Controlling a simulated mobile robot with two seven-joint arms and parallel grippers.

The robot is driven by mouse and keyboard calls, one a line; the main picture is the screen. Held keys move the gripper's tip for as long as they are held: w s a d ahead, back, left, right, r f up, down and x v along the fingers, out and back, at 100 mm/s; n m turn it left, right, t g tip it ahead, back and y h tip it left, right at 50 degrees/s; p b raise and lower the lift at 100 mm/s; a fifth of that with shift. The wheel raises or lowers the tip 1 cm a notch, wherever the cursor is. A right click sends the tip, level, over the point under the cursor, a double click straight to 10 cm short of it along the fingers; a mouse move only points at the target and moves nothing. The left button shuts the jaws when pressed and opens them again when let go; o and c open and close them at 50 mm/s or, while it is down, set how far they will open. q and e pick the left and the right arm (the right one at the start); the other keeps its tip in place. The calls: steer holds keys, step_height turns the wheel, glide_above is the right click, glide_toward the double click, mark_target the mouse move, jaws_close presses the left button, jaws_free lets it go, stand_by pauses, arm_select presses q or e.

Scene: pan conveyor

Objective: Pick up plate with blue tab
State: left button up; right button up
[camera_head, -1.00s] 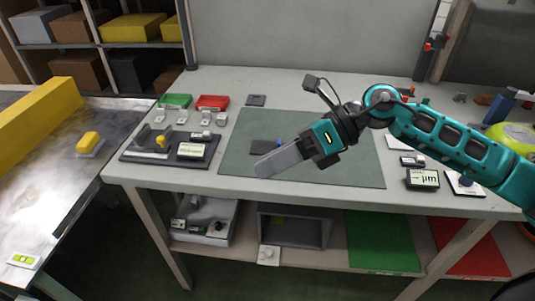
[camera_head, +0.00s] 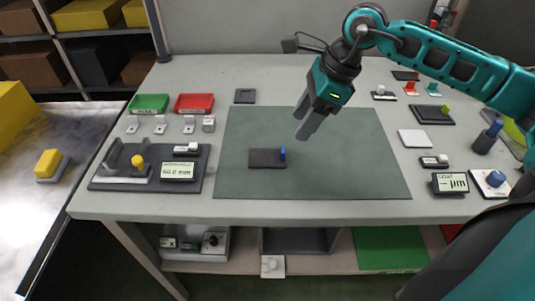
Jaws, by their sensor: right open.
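A small dark plate (camera_head: 265,159) with an upright blue tab (camera_head: 283,154) at its right end lies flat on the green mat (camera_head: 350,175), left of the mat's middle. My right gripper (camera_head: 305,130) is above the mat, up and to the right of the plate, with its fingers pointing down. It is open and empty, apart from the plate. The gap between its fingers is hard to see from this angle. My left gripper is not in view.
A measuring fixture (camera_head: 150,167) stands left of the mat. Green (camera_head: 149,104) and red (camera_head: 194,104) trays sit at the back left. A display box (camera_head: 450,183) and a blue-knobbed device (camera_head: 492,182) stand at the right. The mat around the plate is clear.

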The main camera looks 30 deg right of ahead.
mark_target(267, 154)
steer(key=x, duration=0.8)
steer(key=shift+s+f, duration=0.1)
steer(key=shift+f, duration=0.05)
jaws_close()
stand_by(0.3)
